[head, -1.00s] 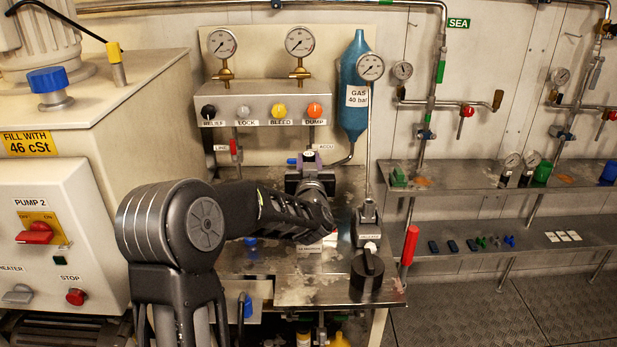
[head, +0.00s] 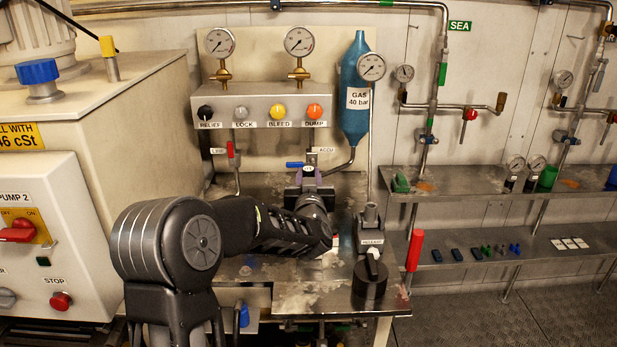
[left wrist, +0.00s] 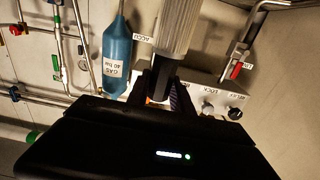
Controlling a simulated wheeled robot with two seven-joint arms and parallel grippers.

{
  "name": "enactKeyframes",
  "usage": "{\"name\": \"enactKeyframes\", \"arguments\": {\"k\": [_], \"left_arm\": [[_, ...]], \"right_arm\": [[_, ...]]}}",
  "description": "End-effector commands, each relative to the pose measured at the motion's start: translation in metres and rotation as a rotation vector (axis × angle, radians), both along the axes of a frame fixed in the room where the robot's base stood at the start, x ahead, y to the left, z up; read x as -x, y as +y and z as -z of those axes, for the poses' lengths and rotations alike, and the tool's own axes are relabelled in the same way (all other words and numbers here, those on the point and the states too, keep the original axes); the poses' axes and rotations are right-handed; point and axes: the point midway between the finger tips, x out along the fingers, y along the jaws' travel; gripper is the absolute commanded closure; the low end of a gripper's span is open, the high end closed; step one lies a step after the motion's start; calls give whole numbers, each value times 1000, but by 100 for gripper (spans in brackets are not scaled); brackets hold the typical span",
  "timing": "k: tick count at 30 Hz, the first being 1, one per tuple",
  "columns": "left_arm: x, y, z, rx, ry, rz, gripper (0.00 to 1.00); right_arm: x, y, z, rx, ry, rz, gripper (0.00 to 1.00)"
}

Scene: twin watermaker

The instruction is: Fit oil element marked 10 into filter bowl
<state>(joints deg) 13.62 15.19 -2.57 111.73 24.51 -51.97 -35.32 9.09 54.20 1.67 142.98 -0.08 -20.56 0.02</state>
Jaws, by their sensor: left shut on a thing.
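In the left wrist view, the dark fingers (left wrist: 168,92) are shut on a pale, ribbed cylinder with a dark end, which looks like the oil element (left wrist: 178,28). The dark end is by the fingers and the pale body runs out of the top of the picture. Its number cannot be read. I cannot pick out the filter bowl for certain. My right gripper is not in view.
The steel bench (head: 310,298) carries a dark round block (head: 370,284) with a lever, right of my gripper. Behind are a knob panel (head: 260,105) and a blue gas bottle (head: 355,90). Shelves (head: 480,180) are at right.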

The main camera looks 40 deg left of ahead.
Motion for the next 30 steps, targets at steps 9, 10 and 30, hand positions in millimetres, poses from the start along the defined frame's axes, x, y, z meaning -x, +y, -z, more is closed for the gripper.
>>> {"name": "enactKeyframes", "arguments": {"k": [9,10,30], "left_arm": [[0,0,33,-1,1,0,100],[0,0,36,-1,1,0,100],[0,0,58,-1,1,0,100]], "right_arm": [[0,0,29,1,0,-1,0],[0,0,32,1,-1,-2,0],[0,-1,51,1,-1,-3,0]]}}
